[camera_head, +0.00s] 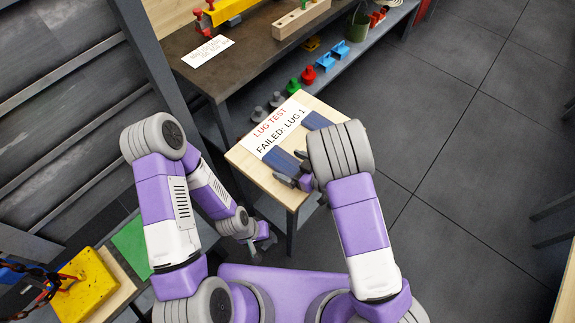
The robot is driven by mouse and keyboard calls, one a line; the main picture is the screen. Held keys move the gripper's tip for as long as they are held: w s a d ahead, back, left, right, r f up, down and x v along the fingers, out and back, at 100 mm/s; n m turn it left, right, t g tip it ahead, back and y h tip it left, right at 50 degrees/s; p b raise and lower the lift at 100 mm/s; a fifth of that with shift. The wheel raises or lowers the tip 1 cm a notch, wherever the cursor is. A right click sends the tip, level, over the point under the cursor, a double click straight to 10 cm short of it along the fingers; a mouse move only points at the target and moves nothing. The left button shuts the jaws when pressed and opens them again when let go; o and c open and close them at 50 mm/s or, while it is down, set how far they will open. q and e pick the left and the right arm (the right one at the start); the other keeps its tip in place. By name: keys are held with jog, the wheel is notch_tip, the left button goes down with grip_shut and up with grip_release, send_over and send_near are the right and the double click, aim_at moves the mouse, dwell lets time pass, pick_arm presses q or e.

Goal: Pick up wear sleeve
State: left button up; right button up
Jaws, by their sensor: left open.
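No thing is clearly marked as the wear sleeve. Two dark blue pieces lie on the small wooden table (247,161): one (280,159) at its middle and one (316,121) near its right edge. I cannot tell whether either is the sleeve. My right gripper (293,173) is over the table's front part, close to the middle blue piece. Its wrist and arm hide part of the table, and its jaw state is unclear. My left gripper (264,238) is open, below the table's front edge and away from the blue pieces.
A white sign (275,127) reading "LUG TEST FAILED: LUG 1" lies on the table. Behind is a dark workbench (240,60) with a lower shelf holding red (308,75), green and blue parts. A yellow block (85,287) is at lower left. Open floor lies right.

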jog(key=c, duration=0.8)
